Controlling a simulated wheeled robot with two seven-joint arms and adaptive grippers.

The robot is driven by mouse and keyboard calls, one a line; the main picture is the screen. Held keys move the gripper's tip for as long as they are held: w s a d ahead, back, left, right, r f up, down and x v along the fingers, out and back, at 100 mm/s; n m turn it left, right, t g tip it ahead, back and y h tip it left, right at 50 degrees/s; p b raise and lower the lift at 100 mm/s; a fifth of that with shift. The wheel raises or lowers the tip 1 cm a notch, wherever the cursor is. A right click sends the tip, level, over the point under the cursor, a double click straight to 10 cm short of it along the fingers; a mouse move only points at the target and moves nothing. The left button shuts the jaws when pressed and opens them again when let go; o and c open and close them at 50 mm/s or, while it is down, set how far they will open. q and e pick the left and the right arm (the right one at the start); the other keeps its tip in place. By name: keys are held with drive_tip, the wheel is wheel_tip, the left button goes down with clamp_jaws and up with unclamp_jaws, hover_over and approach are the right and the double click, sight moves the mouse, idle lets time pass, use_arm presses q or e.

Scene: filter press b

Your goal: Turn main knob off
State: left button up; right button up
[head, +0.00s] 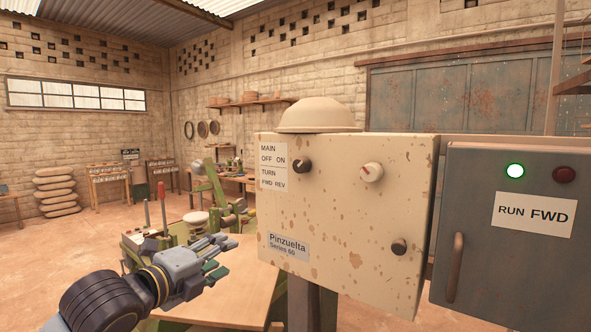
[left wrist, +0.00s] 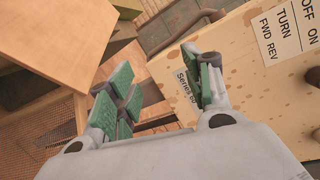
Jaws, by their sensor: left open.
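The cream, rust-spotted control box (head: 340,220) stands right of centre in the head view. A dark knob (head: 302,166) sits at its upper left, beside the label reading MAIN OFF ON and TURN FWD REV (head: 272,166). A pale knob with a red mark (head: 371,172) is to its right. Another dark knob (head: 399,246) is at the lower right. My left gripper (head: 219,257) is open and empty, left of the box and below the label.
A grey cabinet (head: 500,270) adjoins the box on the right, with a lit green lamp (head: 515,171), a dark red lamp (head: 564,174), a RUN FWD sign (head: 533,214) and a handle (head: 455,267). Green machinery (head: 228,215) and a wooden board (head: 232,280) lie behind my gripper.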

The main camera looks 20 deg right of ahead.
use_arm(q)
drive_tip(key=s+d+r+m+h, duration=0.2)
drive_tip(key=s+r+m, duration=0.4)
drive_tip(key=r+m, duration=0.2)
drive_tip(key=s+d+r+m+g+h, duration=0.1)
drive_tip(key=s+d+r+m+h, duration=0.1)
drive_tip(key=s+r+m, duration=0.5)
wheel_tip(320, 180, up, 4)
drive_tip(key=shift+s+d+f+m, duration=0.15)
drive_tip(key=shift+d+m, duration=0.2)
drive_tip(key=shift+m, duration=0.75)
use_arm(e)
drive_tip(key=shift+d, duration=0.1)
use_arm(q)
drive_tip(key=shift+d, duration=0.15)
drive_tip(key=p, duration=0.1)
approach(298, 167)
drive_tip(key=shift+x, duration=3.3)
drive_tip(key=shift+p+x, duration=0.35)
drive_tip(key=shift+x, duration=0.9)
use_arm(e)
drive_tip(key=a+r, duration=0.1)
drive_tip(key=a, duration=0.1)
drive_tip(key=shift+s+a+r, duration=0.3)
drive_tip(key=shift+s+r, duration=0.05)
drive_tip(key=shift+d, duration=0.15)
